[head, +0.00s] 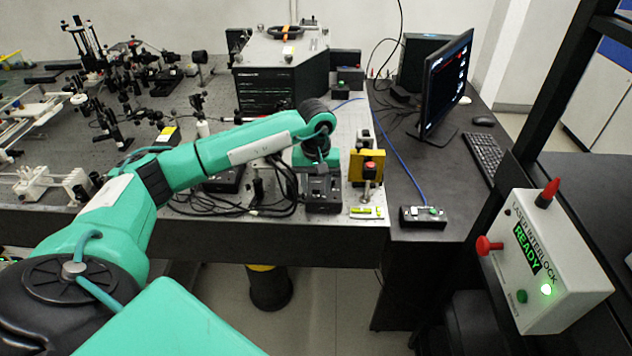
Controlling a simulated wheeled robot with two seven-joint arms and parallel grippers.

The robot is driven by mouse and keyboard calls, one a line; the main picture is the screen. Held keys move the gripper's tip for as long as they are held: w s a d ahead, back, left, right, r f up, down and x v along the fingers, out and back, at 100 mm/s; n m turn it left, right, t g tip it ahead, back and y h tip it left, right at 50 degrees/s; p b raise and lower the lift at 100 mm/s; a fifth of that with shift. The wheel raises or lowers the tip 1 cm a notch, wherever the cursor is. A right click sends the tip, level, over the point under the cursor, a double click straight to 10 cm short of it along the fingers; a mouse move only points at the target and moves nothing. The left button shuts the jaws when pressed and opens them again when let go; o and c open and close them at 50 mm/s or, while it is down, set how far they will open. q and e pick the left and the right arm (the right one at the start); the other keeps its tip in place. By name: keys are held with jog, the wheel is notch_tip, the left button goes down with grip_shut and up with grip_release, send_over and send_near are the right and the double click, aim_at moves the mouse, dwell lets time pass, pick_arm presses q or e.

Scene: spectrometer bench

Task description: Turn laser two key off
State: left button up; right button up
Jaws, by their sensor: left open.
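My left arm reaches from the lower left across the bench. My left gripper (322,166) is open, pointing down at the bench's front right corner. It is directly above or at a small black control box (324,198), and its fingertips are hard to make out against the dark box. A second black box (225,180) sits to the left, partly hidden behind my arm. I cannot make out a key on either box, nor which belongs to laser two. I cannot tell whether the fingers touch anything. My right gripper is not in view.
A yellow box with a red button (368,167) stands just right of my gripper. Black cables (265,200) lie left of it. A button box (423,216), monitor (445,82) and keyboard (484,158) are further right. A white interlock box (550,262) reading READY is at the right front.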

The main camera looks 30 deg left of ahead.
pick_arm(q)
jog(key=shift+f, duration=0.1)
grip_shut()
